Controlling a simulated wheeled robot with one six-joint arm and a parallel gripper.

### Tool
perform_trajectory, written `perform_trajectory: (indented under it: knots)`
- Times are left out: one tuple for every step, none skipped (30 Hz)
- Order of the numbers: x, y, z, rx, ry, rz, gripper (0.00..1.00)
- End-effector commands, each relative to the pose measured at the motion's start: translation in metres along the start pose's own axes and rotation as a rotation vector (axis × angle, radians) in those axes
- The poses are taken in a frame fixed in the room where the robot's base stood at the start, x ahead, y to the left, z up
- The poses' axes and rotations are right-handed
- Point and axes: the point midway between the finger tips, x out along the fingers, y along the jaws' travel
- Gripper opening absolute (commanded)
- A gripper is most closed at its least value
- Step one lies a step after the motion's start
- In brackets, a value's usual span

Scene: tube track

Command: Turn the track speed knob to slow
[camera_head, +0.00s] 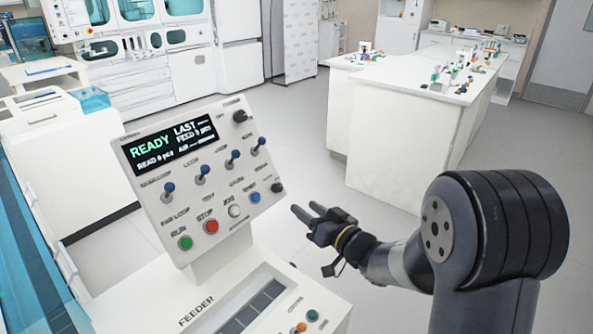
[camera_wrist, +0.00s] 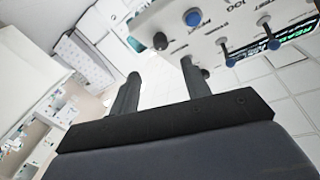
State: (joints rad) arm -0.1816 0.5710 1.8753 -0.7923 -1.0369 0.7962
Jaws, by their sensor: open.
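The white control panel (camera_head: 150,200) has two small black knobs. One knob (camera_head: 277,188) is at its lower right, and the other knob (camera_head: 240,116) is at its upper right. The labels by them are too small to read, so I cannot tell which sets the track speed or where either points. My gripper (camera_head: 309,210) is open and empty, a little right of and below the lower knob, apart from it.
The panel also carries a lit READY display (camera_head: 173,144), several blue-tipped levers (camera_head: 205,171), a green button (camera_head: 185,243), a red button (camera_head: 211,226) and a white button (camera_head: 234,211). The feeder housing (camera_head: 150,305) lies below. A white bench (camera_head: 400,120) stands behind; floor between is clear.

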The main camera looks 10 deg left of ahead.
Motion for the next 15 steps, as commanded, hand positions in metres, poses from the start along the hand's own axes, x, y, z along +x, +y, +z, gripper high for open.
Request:
perform_trajectory:
  knots:
    - [0.003,-0.002,-0.001,0.001,0.001,-0.008,0.45]
    - [0.005,-0.002,-0.001,0.001,0.002,-0.01,0.45]
    - [0.009,-0.002,0.0,0.001,0.002,-0.011,0.45]
    - [0.013,-0.002,0.0,0.001,0.001,-0.011,0.45]
    - [0.017,-0.002,0.0,0.001,0.0,-0.01,0.45]
    - [0.024,-0.002,0.0,0.001,0.002,-0.01,0.45]
    - [0.029,-0.003,0.0,0.001,0.002,-0.01,0.45]
    - [0.035,-0.003,0.0,0.0,0.001,-0.01,0.45]
    - [0.043,-0.002,0.0,0.0,0.001,-0.01,0.45]
    - [0.049,-0.002,-0.001,0.0,0.002,-0.01,0.45]
    - [0.056,-0.003,0.0,0.001,0.002,-0.009,0.45]
    - [0.063,-0.002,0.0,0.0,0.001,-0.009,0.45]
    - [0.068,-0.002,-0.001,-0.001,0.002,-0.009,0.45]
    - [0.073,-0.002,0.0,0.0,0.001,-0.008,0.45]
    - [0.08,-0.002,0.0,0.0,0.001,-0.008,0.45]
